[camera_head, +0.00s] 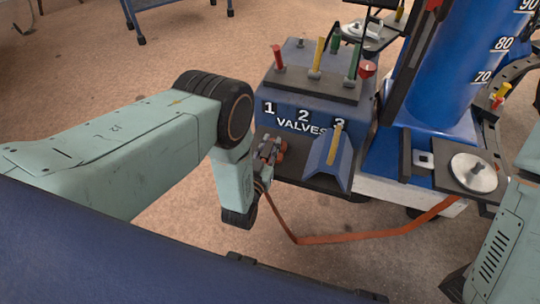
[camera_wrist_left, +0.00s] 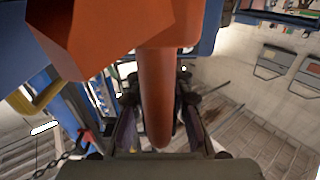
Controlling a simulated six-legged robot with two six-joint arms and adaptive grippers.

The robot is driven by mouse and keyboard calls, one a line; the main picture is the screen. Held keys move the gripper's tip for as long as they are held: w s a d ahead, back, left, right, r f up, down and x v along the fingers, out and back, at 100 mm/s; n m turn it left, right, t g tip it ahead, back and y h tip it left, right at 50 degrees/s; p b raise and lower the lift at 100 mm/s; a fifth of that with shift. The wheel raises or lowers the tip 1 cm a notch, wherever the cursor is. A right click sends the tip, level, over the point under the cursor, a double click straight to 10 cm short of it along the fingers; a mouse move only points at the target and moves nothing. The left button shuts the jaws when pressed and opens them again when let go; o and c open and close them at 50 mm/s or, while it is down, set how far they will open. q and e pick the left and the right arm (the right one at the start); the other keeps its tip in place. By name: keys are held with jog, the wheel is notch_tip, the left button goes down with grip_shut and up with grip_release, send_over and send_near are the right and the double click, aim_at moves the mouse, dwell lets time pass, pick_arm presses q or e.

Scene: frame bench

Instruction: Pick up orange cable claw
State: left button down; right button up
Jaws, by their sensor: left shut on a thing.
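The orange cable claw shows large in the left wrist view, with a blocky orange head (camera_wrist_left: 110,38) and a round orange shaft (camera_wrist_left: 158,95). The shaft runs between the fingers of my left gripper (camera_wrist_left: 158,120), which is shut on it. In the head view my left gripper (camera_head: 268,152) is in front of the valve box, and only small orange parts of the claw (camera_head: 282,150) show there. An orange cable (camera_head: 350,238) runs from beside the gripper, down and right across the floor, to the blue machine. My right gripper is not in view.
A blue valve box (camera_head: 303,92) marked 1, 2, 3 stands right by the gripper, with coloured levers on top and a yellow handle (camera_head: 335,143) in front. A tall blue cylinder (camera_head: 465,60) stands at the right. Brown floor (camera_head: 90,60) is open at the left.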

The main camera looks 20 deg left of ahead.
pick_arm(q)
jog(key=shift+w, duration=0.1)
notch_tip(320, 180, up, 10)
jog(key=p, duration=0.4)
jog(key=shift+r, duration=0.1)
dwell(0.6)
